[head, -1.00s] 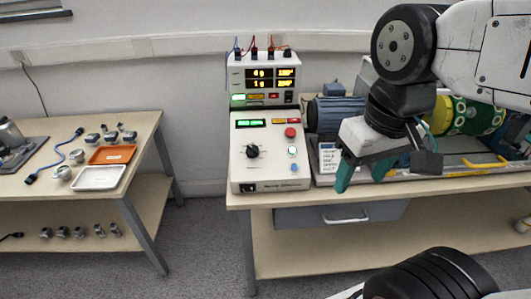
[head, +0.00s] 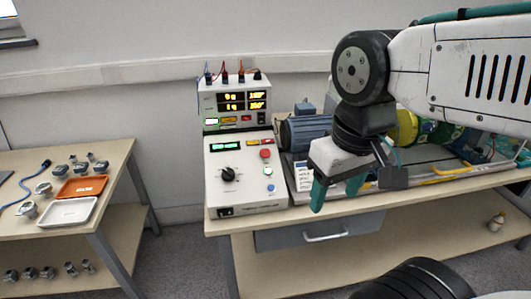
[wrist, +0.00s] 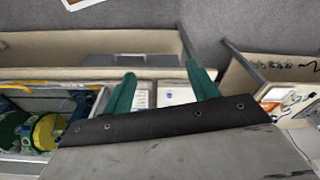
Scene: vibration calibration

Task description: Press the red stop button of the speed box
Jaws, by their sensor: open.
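The speed box (head: 240,196) is a white sloped box with a green display, a black knob (head: 228,174) and a red button (head: 266,154) at its upper right. Its lower edge also shows in the wrist view (wrist: 176,97), between the fingers; the red button does not show there. My gripper (head: 336,195) has green fingers, is open and empty, and hangs to the right of the speed box, apart from it. In the wrist view, the fingers (wrist: 163,88) are spread wide.
A display unit (head: 236,104) with cables stands behind the speed box. A motor rig with a blue motor (head: 304,131) stands to the right, partly behind my arm. A left table holds an orange tray (head: 81,187), a white tray (head: 68,212) and several sensors. A gap separates the tables.

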